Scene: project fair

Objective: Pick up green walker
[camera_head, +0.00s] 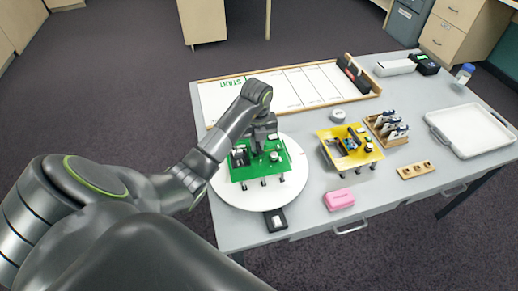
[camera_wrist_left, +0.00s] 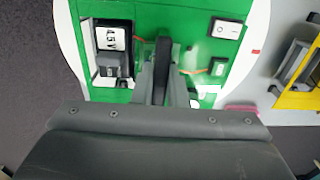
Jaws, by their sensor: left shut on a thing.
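The green walker (camera_head: 272,166) is a green board on short black legs, standing on a round white turntable (camera_head: 232,196). In the left wrist view its green deck (camera_wrist_left: 190,22) carries a black block marked 4.5V (camera_wrist_left: 112,40) and a white switch (camera_wrist_left: 226,28). My left gripper (camera_head: 262,146) reaches down over the middle of the walker. Its fingers (camera_wrist_left: 161,75) are shut on a part of the walker that they mostly hide. The walker's legs look to be on or very near the turntable. My right gripper is not in view.
A yellow walker (camera_head: 345,158) stands right of the turntable, also in the left wrist view (camera_wrist_left: 300,95). A pink block (camera_head: 339,199), wooden rack (camera_head: 384,135), white tray (camera_head: 468,131) and START board (camera_head: 300,88) share the grey table. A black item (camera_head: 275,220) sits at the turntable's front.

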